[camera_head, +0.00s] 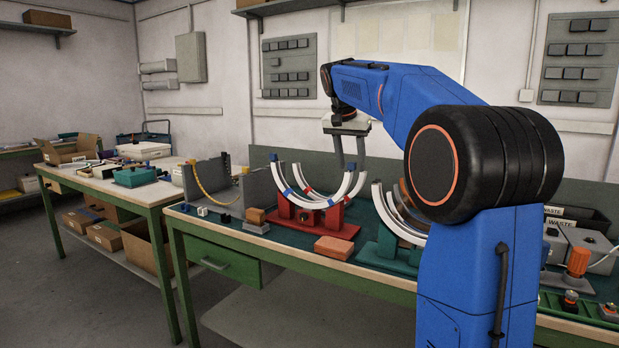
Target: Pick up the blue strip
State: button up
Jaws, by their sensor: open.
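A red stand (315,222) on the workbench holds two white curved arcs (299,185), open side up. Small blue pieces (288,191) show along the arcs; no separate, longer blue strip can be made out from here. My gripper (350,168) points down with its two fingers apart, beside and partly in front of the right upper end of the arcs. It holds nothing that I can see. Whether a finger touches an arc cannot be told. My blue arm hides part of the bench to the right.
A green stand (386,257) with more arcs stands right of the red stand, partly behind my arm. An orange-brown block (334,247) lies in front. Grey upright plates (212,183) with a yellow strip (205,187) stand left. Waste bins (578,247) stand right.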

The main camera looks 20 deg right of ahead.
jog(key=c, duration=1)
jog(key=shift+o, duration=0.2)
notch_tip(320, 180, up, 20)
dwell(1.9)
dwell(0.3)
